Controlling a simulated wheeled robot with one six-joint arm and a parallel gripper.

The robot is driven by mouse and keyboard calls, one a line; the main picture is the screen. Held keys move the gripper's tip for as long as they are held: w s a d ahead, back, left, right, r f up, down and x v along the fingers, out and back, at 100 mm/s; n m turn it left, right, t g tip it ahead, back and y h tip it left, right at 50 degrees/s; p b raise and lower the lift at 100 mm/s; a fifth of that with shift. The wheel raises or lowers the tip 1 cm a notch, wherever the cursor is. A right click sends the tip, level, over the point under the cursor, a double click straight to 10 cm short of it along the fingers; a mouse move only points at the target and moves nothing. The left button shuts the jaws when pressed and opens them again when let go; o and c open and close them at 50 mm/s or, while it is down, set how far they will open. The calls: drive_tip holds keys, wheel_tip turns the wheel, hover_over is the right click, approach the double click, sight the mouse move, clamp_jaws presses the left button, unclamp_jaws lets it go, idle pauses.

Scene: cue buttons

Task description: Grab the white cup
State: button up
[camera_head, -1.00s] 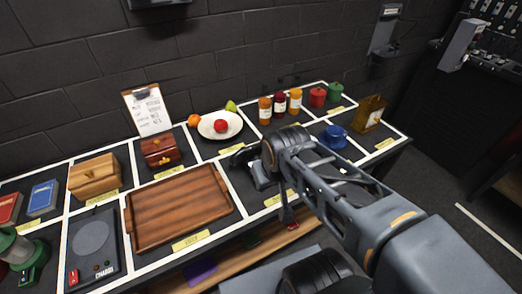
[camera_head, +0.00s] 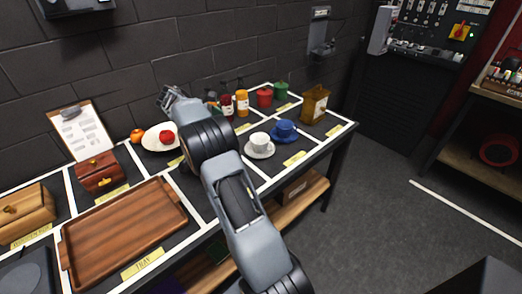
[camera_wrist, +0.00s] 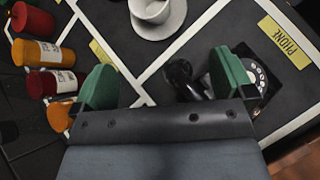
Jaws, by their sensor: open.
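The white cup (camera_head: 260,141) stands upright on a white saucer (camera_head: 261,151) on the table, to the left of a blue cup (camera_head: 284,128). In the wrist view the white cup (camera_wrist: 151,10) shows at the top edge, partly cut off, on its saucer (camera_wrist: 160,26). My gripper (camera_wrist: 165,80) is open and empty, with its two green fingers wide apart. The cup lies beyond the fingertips, apart from them. In the head view my arm stands left of the cup, and the fingers are not clearly visible there.
A black phone (camera_wrist: 245,80) lies by the right finger in the wrist view. Several jars, such as an orange one (camera_head: 242,103), stand behind the cup. A plate with fruit (camera_head: 157,138) and a wooden tray (camera_head: 123,228) are to the left. Floor is clear at right.

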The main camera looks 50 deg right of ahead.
sight(258, 138)
drive_tip(key=s+d+f, duration=0.2)
drive_tip(key=d+f, duration=0.1)
drive_tip(key=d, duration=0.1)
drive_tip(key=s+d+f+g+b, duration=0.1)
drive_tip(key=s+d+f, duration=0.1)
drive_tip(key=d+f, duration=0.2)
drive_tip(key=s+d+f+g+h, duration=0.1)
drive_tip(key=s+d+f, duration=0.1)
drive_tip(key=d+f, duration=0.2)
drive_tip(key=shift+s+d+f+n+b, duration=0.1)
drive_tip(key=shift+d+n+b, duration=0.1)
drive_tip(key=shift+d, duration=0.35)
drive_tip(key=shift+s+d+f+n+b, duration=0.1)
drive_tip(key=shift+d+n+b, duration=0.1)
drive_tip(key=shift+d, duration=0.35)
drive_tip(key=shift+c, duration=0.5)
drive_tip(key=c, duration=0.7)
